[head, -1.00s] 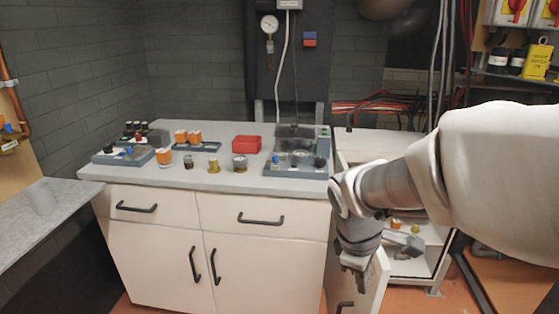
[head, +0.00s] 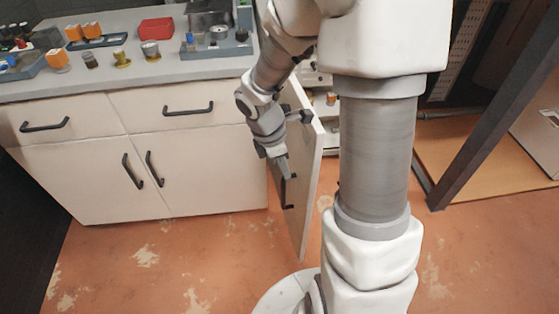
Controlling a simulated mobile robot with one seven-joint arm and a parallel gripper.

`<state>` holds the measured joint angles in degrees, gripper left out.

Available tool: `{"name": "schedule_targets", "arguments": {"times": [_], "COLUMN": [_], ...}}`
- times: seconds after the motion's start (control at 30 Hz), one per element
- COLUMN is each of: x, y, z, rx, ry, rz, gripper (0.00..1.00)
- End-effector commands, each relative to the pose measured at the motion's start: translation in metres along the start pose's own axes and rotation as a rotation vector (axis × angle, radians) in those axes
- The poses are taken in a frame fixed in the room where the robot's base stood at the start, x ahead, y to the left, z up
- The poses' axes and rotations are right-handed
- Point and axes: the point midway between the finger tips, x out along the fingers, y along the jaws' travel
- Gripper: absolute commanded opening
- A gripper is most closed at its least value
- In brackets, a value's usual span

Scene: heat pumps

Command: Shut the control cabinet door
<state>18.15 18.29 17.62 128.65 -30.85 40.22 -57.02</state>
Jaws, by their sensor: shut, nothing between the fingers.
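The control cabinet door (head: 303,190) stands open in the head view, swung out toward me to the right of the white drawer cabinet. I see its edge and part of its face, with a dark handle (head: 289,206) low on the left face. Behind it, the open cabinet's inside (head: 330,105) shows shelves with small parts, partly hidden by my arm. My gripper (head: 286,172) points down on the left side of the door, close to its face near the handle. It is shut and empty. I cannot tell whether it touches the door.
The white drawer cabinet (head: 190,160) stands left of the door, its grey worktop (head: 120,80) holding parts, trays and a red box (head: 155,27). A dark post (head: 470,110) stands at the right. The orange floor (head: 190,255) in front is clear.

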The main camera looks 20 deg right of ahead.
Motion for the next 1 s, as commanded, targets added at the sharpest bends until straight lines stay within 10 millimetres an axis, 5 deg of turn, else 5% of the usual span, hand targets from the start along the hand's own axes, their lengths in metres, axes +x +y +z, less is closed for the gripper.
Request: {"name": "schedule_targets", "arguments": {"times": [0.07,0.4,1.0], "x": [0.023,0.026,0.026], "y": [-0.001,0.000,-0.001], "z": [-0.001,0.036,0.045], "rx": [0.000,0.004,0.002], "ry": [0.001,0.000,0.000], "rz": [-0.003,0.000,0.000], "gripper": [0.00,0.00,0.00]}}
